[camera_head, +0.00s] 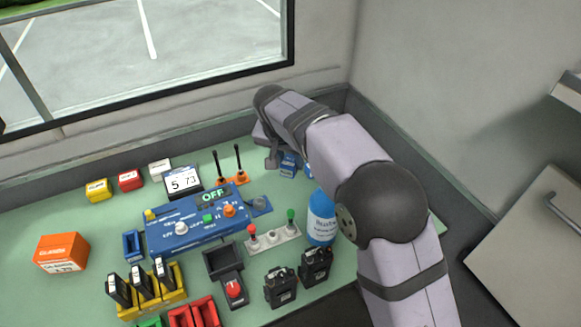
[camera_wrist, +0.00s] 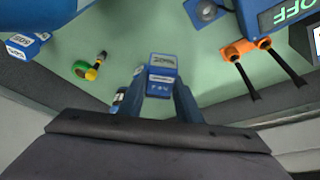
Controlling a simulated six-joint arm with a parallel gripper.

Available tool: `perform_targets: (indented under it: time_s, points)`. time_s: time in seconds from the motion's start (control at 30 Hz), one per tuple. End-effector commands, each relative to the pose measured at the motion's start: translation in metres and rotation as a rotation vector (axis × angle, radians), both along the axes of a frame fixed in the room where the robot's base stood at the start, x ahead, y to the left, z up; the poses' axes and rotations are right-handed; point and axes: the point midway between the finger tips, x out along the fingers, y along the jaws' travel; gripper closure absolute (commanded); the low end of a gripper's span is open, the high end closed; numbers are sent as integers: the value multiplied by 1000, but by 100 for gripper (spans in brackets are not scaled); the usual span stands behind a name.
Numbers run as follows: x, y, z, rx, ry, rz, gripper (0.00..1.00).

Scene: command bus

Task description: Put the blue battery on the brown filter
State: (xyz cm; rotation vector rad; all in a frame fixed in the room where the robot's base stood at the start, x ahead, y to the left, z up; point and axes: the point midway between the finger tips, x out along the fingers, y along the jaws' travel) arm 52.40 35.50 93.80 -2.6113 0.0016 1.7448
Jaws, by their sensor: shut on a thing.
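My gripper (camera_wrist: 161,98) is shut on a blue battery (camera_wrist: 162,75) with a pale printed label, which sits between the two blue fingers in the wrist view. In the head view my gripper (camera_head: 273,158) is at the back of the green table, partly hidden by my arm. Small blue boxes (camera_head: 288,167) show beside it there; I cannot tell which of them is the held one. Another labelled blue box (camera_wrist: 22,45) stands at the left of the wrist view. I cannot make out a brown filter in either view.
A blue control box (camera_head: 195,222) marked OFF and an orange base with two black rods (camera_head: 232,181) lie left of my gripper. A blue bottle (camera_head: 321,217) stands in front. An orange box (camera_head: 62,253) is far left.

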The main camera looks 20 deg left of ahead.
Motion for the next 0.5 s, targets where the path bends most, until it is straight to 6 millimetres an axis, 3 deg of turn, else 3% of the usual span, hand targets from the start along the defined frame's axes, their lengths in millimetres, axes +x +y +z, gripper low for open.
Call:
perform_targets:
  time_s: [0.27,0.37,0.5]
  points:
    - [5,-15,15,0,-2,-12,100]
    - [10,-35,29,-2,-3,-28,100]
    - [16,-75,54,-6,-4,-59,100]
